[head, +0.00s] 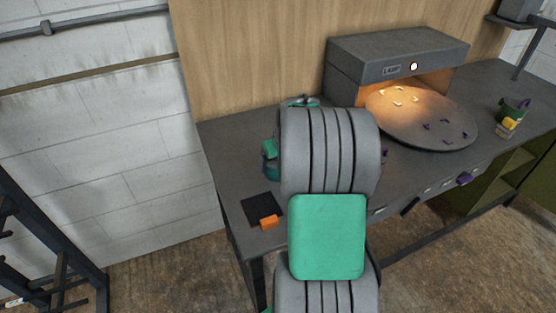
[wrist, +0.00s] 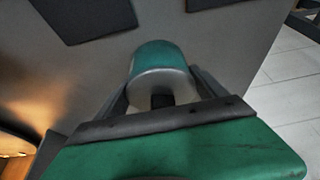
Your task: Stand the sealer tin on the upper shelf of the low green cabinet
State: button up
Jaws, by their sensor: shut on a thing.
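In the wrist view my gripper (wrist: 162,88) is shut on a teal-green tin with a pale grey end, which I take to be the sealer tin (wrist: 158,56). The tin sits between the two dark fingers, above the grey bench top. In the head view my own arm hides most of the gripper; teal parts show just left of it, but I cannot tell which is the tin. The low green cabinet (head: 540,152) is partly in view at the right edge, below the bench, with an open front and an inner shelf.
The grey workbench (head: 228,150) carries a lamp box (head: 395,58) lighting a round plate (head: 425,115) with small bits on it. A dark rack (head: 45,240) stands left.

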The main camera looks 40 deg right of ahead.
jog(key=shift+f, duration=0.1)
jog(key=o, duration=2)
